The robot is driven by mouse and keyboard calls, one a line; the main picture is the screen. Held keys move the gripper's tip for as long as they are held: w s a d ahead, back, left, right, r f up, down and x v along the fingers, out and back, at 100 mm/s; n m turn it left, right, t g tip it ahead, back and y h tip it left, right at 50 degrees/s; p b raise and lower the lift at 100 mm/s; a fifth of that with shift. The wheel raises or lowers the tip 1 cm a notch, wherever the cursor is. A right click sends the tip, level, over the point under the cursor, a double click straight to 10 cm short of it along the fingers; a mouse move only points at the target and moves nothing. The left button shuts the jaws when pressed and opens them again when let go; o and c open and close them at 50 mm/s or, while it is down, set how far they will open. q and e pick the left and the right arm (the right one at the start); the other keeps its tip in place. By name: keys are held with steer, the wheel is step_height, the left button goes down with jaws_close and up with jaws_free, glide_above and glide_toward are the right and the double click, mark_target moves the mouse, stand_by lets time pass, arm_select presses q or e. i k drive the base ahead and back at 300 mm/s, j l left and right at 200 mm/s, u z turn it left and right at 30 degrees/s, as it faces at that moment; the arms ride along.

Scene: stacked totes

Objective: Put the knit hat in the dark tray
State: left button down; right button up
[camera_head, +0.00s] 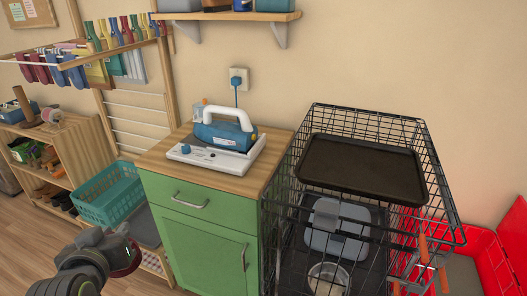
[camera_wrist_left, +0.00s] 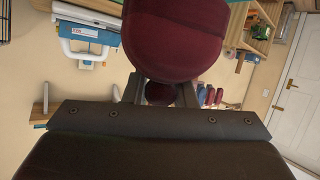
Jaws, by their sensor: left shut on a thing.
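My left arm comes in at the lower left of the head view, its wrist low in front of the green cabinet; the fingers do not show clearly there. In the left wrist view my left gripper (camera_wrist_left: 161,91) is shut on a rounded dark red thing, apparently the knit hat (camera_wrist_left: 178,38), which bulges out beyond the fingers. The dark tray (camera_head: 360,168) is a flat, empty, rimmed tray lying on top of the black wire cart, to the right of and apart from my left gripper.
The wire cart (camera_head: 447,205) holds a grey-blue container and a metal bowl lower down. A blue and white iron (camera_head: 225,140) stands on the green cabinet (camera_head: 205,235) between my left arm and the cart. A teal basket (camera_head: 110,200) and drying rack are at the left, red bins at the right.

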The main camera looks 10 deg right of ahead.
mark_target(335, 161)
steer(key=i+j+z, duration=0.1)
steer(key=j+z, duration=0.15)
steer(key=z, duration=0.25)
steer(key=i+j+z, duration=0.1)
steer(key=j+z, duration=0.2)
steer(key=z, duration=0.2)
steer(key=j+z, duration=0.3)
steer(key=z, duration=0.2)
